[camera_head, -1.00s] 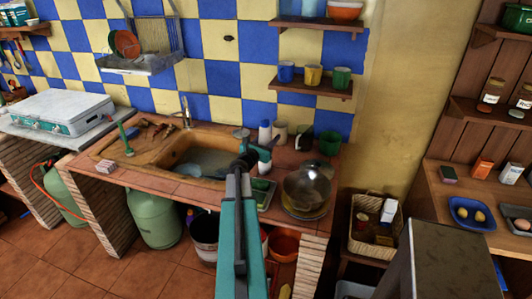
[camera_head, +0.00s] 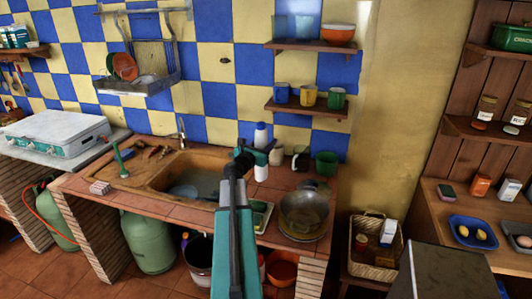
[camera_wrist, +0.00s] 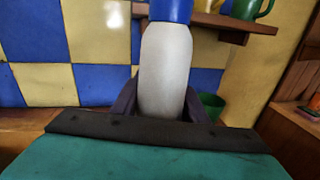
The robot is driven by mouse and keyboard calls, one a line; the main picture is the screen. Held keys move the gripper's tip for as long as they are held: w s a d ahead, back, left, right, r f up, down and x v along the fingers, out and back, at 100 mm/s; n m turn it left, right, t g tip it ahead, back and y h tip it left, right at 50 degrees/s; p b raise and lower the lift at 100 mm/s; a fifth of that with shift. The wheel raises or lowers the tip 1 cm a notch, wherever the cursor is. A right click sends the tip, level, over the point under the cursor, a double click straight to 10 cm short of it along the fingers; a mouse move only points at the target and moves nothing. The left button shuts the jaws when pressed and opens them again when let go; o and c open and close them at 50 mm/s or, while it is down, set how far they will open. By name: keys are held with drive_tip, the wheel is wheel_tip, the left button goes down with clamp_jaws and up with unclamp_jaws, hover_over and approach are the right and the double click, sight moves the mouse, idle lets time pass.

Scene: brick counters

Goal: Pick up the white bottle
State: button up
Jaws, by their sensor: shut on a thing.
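The white bottle (camera_head: 261,137) with a blue cap is upright at the back of the sink counter, right of the basin. It appears raised a little above the counter. My gripper (camera_head: 261,156) is shut around its middle. In the wrist view the bottle (camera_wrist: 165,65) stands upright between the dark fingers of my gripper (camera_wrist: 163,108). Its lower end is hidden there by the gripper body.
A white mug (camera_head: 278,156), a green cup (camera_head: 326,163) and a metal pot (camera_head: 303,210) stand right of the bottle. The basin (camera_head: 200,183) lies to the left. A wooden shelf (camera_head: 308,107) with several mugs hangs above and to the right.

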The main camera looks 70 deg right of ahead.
wheel_tip(320, 180, up, 10)
drive_tip(key=b, duration=0.1)
idle(0.4)
drive_tip(key=shift+w, duration=0.1)
idle(0.5)
